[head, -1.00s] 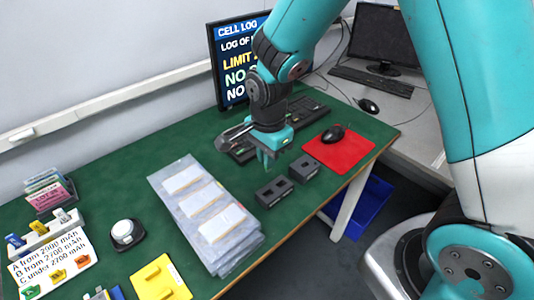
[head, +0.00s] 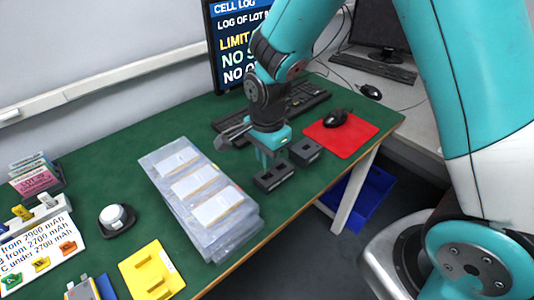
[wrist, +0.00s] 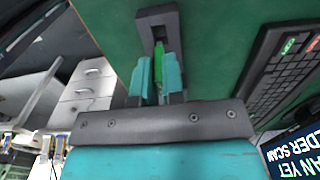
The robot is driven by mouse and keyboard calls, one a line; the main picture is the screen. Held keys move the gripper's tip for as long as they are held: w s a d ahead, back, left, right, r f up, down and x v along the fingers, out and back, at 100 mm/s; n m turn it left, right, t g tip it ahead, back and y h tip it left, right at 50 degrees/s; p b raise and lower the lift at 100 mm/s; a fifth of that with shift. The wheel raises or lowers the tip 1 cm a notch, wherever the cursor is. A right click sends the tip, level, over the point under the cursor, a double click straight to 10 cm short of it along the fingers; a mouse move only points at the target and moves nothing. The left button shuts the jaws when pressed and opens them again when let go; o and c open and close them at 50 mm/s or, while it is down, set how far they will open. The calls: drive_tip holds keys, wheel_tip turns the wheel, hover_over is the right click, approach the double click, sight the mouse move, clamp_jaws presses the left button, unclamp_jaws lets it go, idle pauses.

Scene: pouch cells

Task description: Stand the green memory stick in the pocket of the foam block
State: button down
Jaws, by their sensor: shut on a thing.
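My gripper (head: 268,160) points down over the right part of the green table. In the wrist view its teal fingers (wrist: 157,78) are shut on the green memory stick (wrist: 158,62), a thin bright green strip between them. Just beyond the fingertips is a dark grey foam block (wrist: 158,18) with a slot-like pocket. The stick's end lines up with that pocket; I cannot tell whether it is inside. In the head view two dark grey blocks lie close together, a nearer one (head: 274,179) below the fingers and another (head: 307,151) to the right. The stick is not distinguishable there.
Clear pouches (head: 205,205) lie left of the blocks. A keyboard (head: 300,102) and the monitor (head: 228,50) stand behind. A red mat (head: 355,140) with a black mouse (head: 335,118) is to the right. A yellow holder (head: 152,272) sits at the front left.

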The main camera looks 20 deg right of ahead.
drive_tip(key=shift+f+b, duration=1.05)
drive_tip(key=shift+f, duration=0.9)
drive_tip(key=c, duration=1.1)
unclamp_jaws()
drive_tip(key=shift+c, duration=0.2)
drive_tip(key=shift+r, duration=0.1)
wheel_tip(320, 180, up, 17)
drive_tip(key=p, duration=0.1)
drive_tip(key=s+a+r+n+y+p, duration=0.1)
drive_tip(key=s+a+r+n+y, duration=0.1)
drive_tip(key=s+n, duration=0.7)
drive_tip(key=s+a+r+n+y+p, duration=0.2)
drive_tip(key=s+r+n, duration=0.2)
drive_tip(key=s+n, duration=0.5)
drive_tip(key=n, duration=0.3)
drive_tip(key=shift+s+a+r, duration=0.2)
drive_tip(key=shift+a+r, duration=0.05)
drive_tip(key=shift+r, duration=0.05)
